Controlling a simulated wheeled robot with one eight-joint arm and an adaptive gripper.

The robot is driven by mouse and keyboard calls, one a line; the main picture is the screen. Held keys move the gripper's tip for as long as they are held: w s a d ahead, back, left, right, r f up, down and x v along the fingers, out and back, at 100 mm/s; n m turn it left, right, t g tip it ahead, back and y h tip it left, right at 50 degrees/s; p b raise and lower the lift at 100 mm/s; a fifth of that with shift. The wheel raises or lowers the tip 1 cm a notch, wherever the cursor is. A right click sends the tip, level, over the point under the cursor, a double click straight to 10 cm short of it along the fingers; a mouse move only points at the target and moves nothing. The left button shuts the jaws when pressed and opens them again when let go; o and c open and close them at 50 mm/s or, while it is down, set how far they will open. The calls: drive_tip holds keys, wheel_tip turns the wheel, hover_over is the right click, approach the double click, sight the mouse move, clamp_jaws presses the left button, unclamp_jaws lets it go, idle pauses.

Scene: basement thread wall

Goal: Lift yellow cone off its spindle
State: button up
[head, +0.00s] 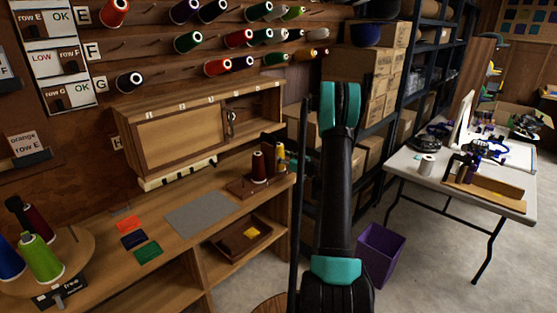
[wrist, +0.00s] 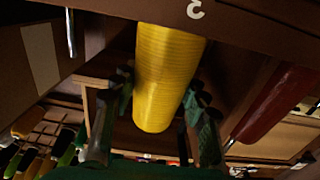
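The yellow cone (wrist: 168,75) fills the middle of the wrist view, which shows the scene upside down. Its wide end meets a brown wooden base marked with a numeral; the spindle is hidden inside it. My gripper (wrist: 158,88) has one finger on each side of the cone, with narrow gaps seeming to show, so it looks open around the cone. In the head view the yellow cone (head: 280,154) stands upright at the shelf's right end, partly hidden. My gripper is hard to make out there.
A dark red cone (head: 258,167) stands beside the yellow one; it also shows at right in the wrist view (wrist: 274,104). A wooden cabinet (head: 195,130) is behind. A grey mat (head: 200,213) lies left. A purple bin (head: 380,254) stands on the floor.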

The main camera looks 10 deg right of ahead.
drive_tip(key=c, duration=0.7)
drive_tip(key=shift+r, duration=0.15)
wheel_tip(320, 180, up, 20)
drive_tip(key=shift+f, duration=0.15)
